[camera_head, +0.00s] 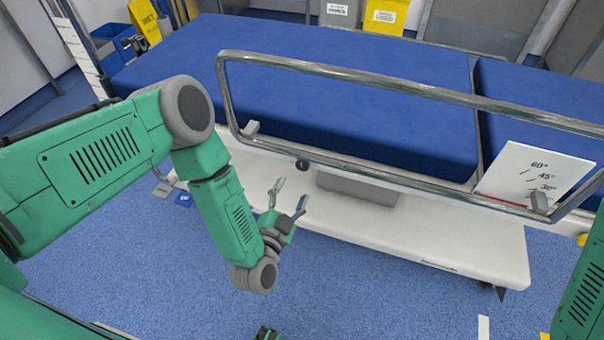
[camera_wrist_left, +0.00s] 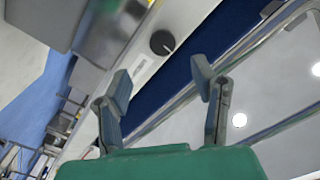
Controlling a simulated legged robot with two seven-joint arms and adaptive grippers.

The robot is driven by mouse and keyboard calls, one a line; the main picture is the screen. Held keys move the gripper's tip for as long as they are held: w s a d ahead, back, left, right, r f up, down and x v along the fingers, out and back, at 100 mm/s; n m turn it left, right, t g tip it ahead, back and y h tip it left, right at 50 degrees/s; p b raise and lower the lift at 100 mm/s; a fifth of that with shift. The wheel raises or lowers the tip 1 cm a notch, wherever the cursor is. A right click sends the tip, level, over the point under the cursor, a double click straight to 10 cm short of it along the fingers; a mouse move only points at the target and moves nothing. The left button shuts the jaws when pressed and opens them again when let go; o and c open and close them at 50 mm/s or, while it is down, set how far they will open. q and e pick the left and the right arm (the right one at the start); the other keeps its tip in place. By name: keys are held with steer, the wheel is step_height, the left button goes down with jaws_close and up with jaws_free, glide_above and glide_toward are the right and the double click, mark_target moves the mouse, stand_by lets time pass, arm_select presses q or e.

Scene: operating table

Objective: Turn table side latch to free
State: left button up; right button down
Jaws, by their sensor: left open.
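The side latch is a small dark round knob (camera_head: 302,164) on the side of the operating table, just under the lower bar of the rail. In the left wrist view the knob (camera_wrist_left: 162,42) is black with a pale pointer mark, on a light strip. My left gripper (camera_head: 289,196) is open and empty, in front of the table side and a little below the knob. In the left wrist view the knob lies beyond the gap between the open fingertips (camera_wrist_left: 162,78), not touching them. My right gripper does not show clearly.
A chrome side rail (camera_head: 400,88) runs along the blue-padded operating table (camera_head: 200,50). A white angle plate (camera_head: 535,172) stands at the right. The white table base (camera_head: 400,230) juts out below. A yellow sign (camera_head: 145,20) and bins stand behind. Blue floor in front is mostly clear.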

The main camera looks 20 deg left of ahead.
mark_target(301, 168)
arm_select(q)
steer(key=w, duration=0.2)
steer(key=w+b, duration=0.1)
steer(key=w, duration=0.3)
steer(key=shift+w+a, duration=0.25)
steer(key=shift+w, duration=0.05)
steer(key=shift+w+b, duration=0.35)
steer(key=shift+w, duration=0.25)
steer(key=shift+w+d, duration=0.15)
steer(key=shift+d, duration=0.2)
steer(key=c, duration=1.2)
steer(key=shift+o, duration=0.4)
steer(key=shift+a, duration=0.2)
